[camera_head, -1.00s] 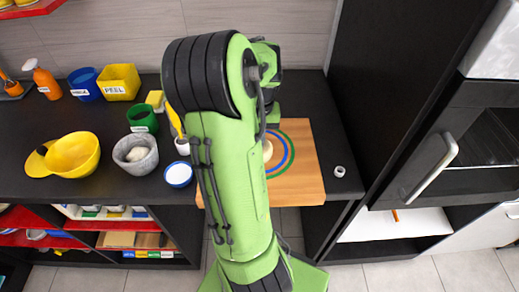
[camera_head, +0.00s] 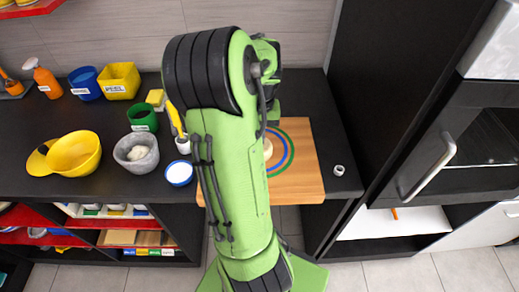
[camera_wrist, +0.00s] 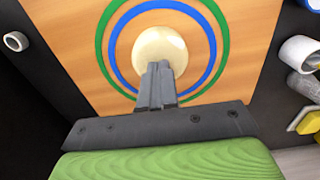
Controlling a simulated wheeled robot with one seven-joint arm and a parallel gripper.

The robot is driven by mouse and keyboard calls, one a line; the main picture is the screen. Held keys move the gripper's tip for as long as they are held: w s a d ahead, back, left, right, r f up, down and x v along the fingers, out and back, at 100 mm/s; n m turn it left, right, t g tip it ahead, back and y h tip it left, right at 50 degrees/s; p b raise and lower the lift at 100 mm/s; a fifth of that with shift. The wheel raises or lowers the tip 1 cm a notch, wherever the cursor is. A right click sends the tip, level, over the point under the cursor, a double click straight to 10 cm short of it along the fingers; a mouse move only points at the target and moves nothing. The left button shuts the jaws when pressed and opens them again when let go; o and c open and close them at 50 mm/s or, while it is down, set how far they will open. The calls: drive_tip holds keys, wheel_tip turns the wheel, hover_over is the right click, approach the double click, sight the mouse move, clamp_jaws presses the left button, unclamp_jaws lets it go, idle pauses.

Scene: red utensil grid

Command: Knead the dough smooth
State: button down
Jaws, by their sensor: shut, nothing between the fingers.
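The dough (camera_wrist: 160,52) is a pale, round, smooth-looking lump. It lies inside the blue ring on the wooden board (camera_wrist: 75,30). In the head view only an edge of the dough (camera_head: 268,149) shows beside my arm, on the board (camera_head: 308,175). My gripper (camera_wrist: 158,72) is shut and empty, with its fingertips over the near edge of the dough in the wrist view. I cannot tell whether they touch it. In the head view my arm hides the gripper.
A grey bowl (camera_head: 134,163) with a white lump, a white-filled blue-rimmed dish (camera_head: 179,173), a green cup (camera_head: 142,118) and a yellow bowl (camera_head: 75,152) stand left of the board. A small white ring (camera_head: 339,170) lies right of it. A dark cabinet bounds the right side.

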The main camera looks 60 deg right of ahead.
drive_tip(key=shift+f+b, duration=0.35)
drive_tip(key=shift+f, duration=0.15)
drive_tip(key=shift+r, duration=0.15)
drive_tip(key=shift+r+p, duration=0.9)
drive_tip(key=shift+p, duration=0.05)
drive_tip(key=shift+f, duration=0.2)
drive_tip(key=shift+f+b, duration=0.35)
drive_tip(key=shift+b, duration=0.1)
drive_tip(key=shift+f+b, duration=0.4)
drive_tip(key=shift+f, duration=0.15)
drive_tip(key=shift+r, duration=0.25)
drive_tip(key=shift+r+p, duration=0.75)
drive_tip(key=shift+p, duration=0.15)
